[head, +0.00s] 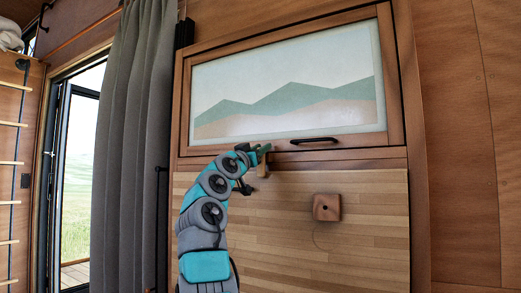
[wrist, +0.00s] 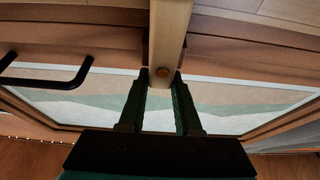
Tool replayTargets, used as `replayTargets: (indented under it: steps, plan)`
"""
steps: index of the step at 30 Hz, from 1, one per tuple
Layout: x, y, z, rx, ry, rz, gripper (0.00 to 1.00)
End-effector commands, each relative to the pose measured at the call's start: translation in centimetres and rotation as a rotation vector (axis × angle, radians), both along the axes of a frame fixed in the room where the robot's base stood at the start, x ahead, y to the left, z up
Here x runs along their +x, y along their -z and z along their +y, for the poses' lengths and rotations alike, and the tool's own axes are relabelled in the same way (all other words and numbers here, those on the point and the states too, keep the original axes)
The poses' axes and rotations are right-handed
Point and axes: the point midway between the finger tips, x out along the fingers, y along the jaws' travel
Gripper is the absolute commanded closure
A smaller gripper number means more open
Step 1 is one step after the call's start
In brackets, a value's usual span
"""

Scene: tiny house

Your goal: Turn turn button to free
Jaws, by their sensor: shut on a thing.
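The turn button (head: 262,168) is a small pale wooden bar at the bottom rail of the framed panel, above the slatted wooden board. It hangs about upright in the head view. In the wrist view the turn button (wrist: 170,32) runs from the top edge down to the fingertips, with a round brown spot near its end. My gripper (head: 261,153) is at the top of the bar. In the wrist view my gripper (wrist: 162,76) has one dark finger on each side of the bar's end, shut on it. My fingers partly hide the bar in the head view.
A black handle (head: 314,140) is on the frame right of my gripper. A wooden block (head: 326,207) with a dark spot sticks out of the slatted board (head: 370,240). A grey curtain (head: 135,140) hangs at left beside a glass door (head: 78,170).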

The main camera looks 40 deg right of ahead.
Motion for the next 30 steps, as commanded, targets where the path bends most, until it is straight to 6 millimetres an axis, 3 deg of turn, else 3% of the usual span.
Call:
replayTargets:
  steps: [7, 30]
  plan:
    - [0.01, 0.01, 0.00, 0.000, 0.000, 0.000, 1.00]
    - [0.36, 0.01, 0.18, -0.051, -0.001, 0.123, 1.00]
